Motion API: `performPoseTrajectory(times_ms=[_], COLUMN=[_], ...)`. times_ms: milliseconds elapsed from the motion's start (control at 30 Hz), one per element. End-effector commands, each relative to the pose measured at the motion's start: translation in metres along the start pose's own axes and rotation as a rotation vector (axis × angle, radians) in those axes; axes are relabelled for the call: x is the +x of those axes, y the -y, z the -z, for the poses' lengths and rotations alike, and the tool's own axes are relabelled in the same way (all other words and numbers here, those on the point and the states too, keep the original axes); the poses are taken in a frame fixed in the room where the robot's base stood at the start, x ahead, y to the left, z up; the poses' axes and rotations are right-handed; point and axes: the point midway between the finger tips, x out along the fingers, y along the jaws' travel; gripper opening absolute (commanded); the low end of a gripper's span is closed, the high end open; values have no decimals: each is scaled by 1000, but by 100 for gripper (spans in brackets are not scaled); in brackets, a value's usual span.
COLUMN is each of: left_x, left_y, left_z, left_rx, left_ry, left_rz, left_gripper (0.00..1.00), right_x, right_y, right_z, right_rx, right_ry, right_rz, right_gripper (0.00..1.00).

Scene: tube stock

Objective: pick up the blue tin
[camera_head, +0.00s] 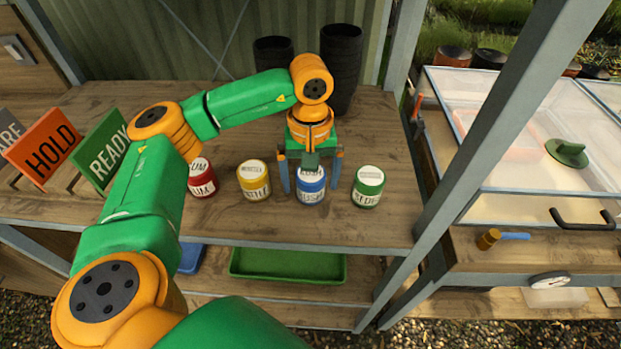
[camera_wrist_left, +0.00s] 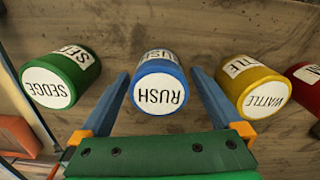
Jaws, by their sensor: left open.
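The blue tin (camera_head: 311,186) stands upright on the wooden bench, in a row of tins, with a white lid label reading RUSH. It also shows in the left wrist view (camera_wrist_left: 158,72), between the two fingers. My left gripper (camera_head: 310,187) is open above and around the blue tin, one finger on each side. In the left wrist view its fingers (camera_wrist_left: 158,95) show a gap to the tin on both sides. My right gripper is not in view.
The yellow tin (camera_head: 254,180) and the red tin (camera_head: 201,178) stand left of the blue one, the green tin (camera_head: 368,187) right. Dark pots (camera_head: 341,65) stand behind. HOLD (camera_head: 43,150) and READY (camera_head: 100,150) signs stand at left. A green tray (camera_head: 288,279) lies on the shelf below.

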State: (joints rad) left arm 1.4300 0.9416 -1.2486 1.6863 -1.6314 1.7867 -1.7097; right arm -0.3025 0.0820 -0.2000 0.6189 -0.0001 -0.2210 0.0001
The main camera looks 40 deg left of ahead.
Motion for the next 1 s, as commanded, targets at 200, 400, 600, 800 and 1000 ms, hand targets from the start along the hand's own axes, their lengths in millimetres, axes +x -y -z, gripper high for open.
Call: performPoseTrajectory(times_ms=[200, 400, 600, 800, 1000], left_x=[0, 0, 0, -13, -62], left_y=[0, 0, 0, -1, 24], left_z=[0, 0, 0, 0, -3], left_rx=[0, 0, 0, 0, -3], left_ry=[0, 1, 0, -1, -5], left_rz=[0, -1, -1, -4, -5], left_gripper=[70, 16, 7, 7, 7], right_x=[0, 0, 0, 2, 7], right_y=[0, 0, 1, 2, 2], right_z=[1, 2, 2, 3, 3], right_rx=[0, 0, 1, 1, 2], right_ry=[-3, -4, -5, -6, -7], right_rz=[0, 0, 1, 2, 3], right_gripper=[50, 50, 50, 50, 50])
